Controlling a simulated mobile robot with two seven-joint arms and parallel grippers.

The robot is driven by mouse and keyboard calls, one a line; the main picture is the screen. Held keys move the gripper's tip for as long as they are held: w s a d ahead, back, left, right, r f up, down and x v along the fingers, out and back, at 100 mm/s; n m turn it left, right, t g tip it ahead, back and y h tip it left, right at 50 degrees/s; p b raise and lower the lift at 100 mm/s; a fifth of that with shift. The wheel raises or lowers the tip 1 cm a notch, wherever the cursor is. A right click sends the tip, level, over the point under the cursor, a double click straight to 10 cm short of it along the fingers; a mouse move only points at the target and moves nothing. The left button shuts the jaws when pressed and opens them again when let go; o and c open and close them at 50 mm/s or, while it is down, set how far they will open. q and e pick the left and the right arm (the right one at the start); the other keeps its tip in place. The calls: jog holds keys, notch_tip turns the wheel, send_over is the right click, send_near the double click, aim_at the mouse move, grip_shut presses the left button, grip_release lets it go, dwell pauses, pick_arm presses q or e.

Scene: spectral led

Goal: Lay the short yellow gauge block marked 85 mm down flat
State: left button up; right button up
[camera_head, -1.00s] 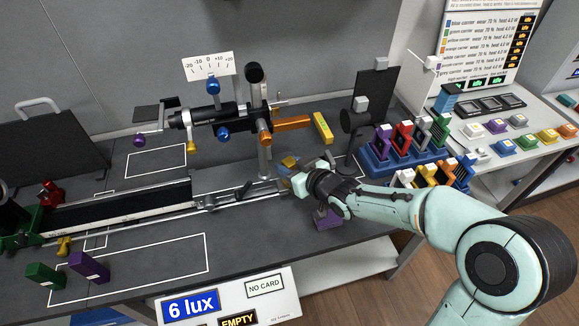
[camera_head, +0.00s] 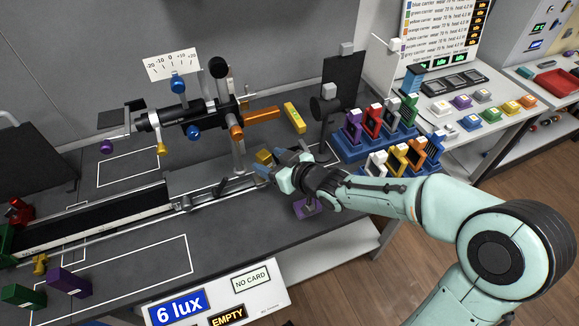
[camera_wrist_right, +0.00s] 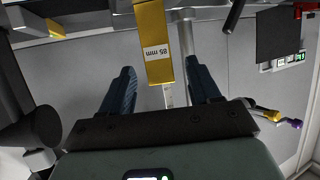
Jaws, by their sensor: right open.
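The short yellow gauge block (camera_wrist_right: 155,35) shows in the right wrist view with its label "85 mm" readable. It runs from the top edge down toward the gap between my open fingers. In the head view a small yellow piece (camera_head: 263,157), which looks like the same block, shows just past the fingertips; its lower part and stance are hidden. My right gripper (camera_head: 270,169) is open, with one finger on each side of the block's near end in the wrist view (camera_wrist_right: 163,92). I see no clear grip contact. My left gripper is out of view.
Another yellow block (camera_head: 294,117) with a label is beyond, near an orange bar (camera_head: 262,115). A metal rail (camera_head: 215,193) runs left of the gripper. A purple piece (camera_head: 308,207) is below my wrist. Blue racks of coloured carriers (camera_head: 375,148) stand to the right.

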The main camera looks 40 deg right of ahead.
jog(key=p+v, duration=0.1)
jog(key=v, duration=0.7)
jog(key=shift+s+p, duration=0.3)
jog(key=shift+s, duration=0.05)
jog(key=shift+r, duration=0.1)
